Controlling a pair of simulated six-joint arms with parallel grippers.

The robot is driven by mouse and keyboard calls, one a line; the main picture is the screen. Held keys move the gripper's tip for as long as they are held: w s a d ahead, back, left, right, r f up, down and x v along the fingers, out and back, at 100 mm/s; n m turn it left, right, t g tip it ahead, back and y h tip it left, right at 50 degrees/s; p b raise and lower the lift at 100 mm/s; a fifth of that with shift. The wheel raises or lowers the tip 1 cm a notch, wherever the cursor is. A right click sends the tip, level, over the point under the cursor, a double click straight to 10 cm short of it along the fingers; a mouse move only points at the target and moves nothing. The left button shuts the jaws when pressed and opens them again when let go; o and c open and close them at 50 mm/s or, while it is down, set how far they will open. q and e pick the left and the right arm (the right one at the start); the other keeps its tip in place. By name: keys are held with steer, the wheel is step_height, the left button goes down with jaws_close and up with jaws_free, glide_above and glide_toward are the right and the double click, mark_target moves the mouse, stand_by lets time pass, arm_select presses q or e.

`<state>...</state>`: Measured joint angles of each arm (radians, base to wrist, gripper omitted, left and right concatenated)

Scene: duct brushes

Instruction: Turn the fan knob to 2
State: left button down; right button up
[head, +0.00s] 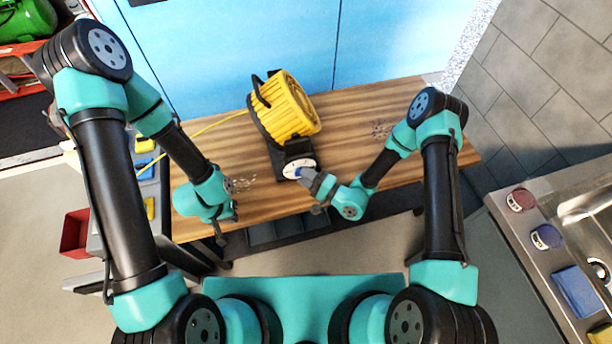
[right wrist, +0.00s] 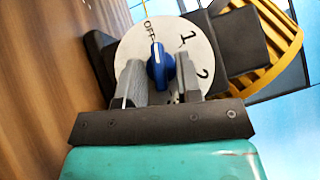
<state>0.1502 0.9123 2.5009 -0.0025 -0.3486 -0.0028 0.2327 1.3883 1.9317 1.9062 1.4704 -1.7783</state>
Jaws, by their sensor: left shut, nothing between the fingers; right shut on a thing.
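The yellow fan (head: 290,108) in a black frame stands on the wooden table. Its white dial (head: 293,171) faces my side and is marked OFF, 1 and 2 in the right wrist view (right wrist: 128,52). The blue fan knob (right wrist: 161,68) sits at the dial's middle, its white pointer line toward OFF. My right gripper (head: 309,176) is shut on the knob, with one finger on each side of it in the right wrist view (right wrist: 160,85). My left gripper (head: 222,235) is shut and empty, low at the table's front left edge, away from the fan.
The wooden table (head: 350,125) is mostly bare on both sides of the fan. A yellow cord (head: 218,122) runs left from the fan. A red bin (head: 76,233) stands at left. A steel counter with sponges (head: 578,291) and round brushes (head: 545,237) is at right.

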steer(key=shift+m, duration=0.3)
steer(key=o, duration=0.6)
steer(key=shift+c, duration=0.2)
steer(key=shift+d, duration=0.1)
steer(key=v, duration=1.7)
steer(key=shift+s+f, duration=0.2)
steer(key=shift+f, duration=0.2)
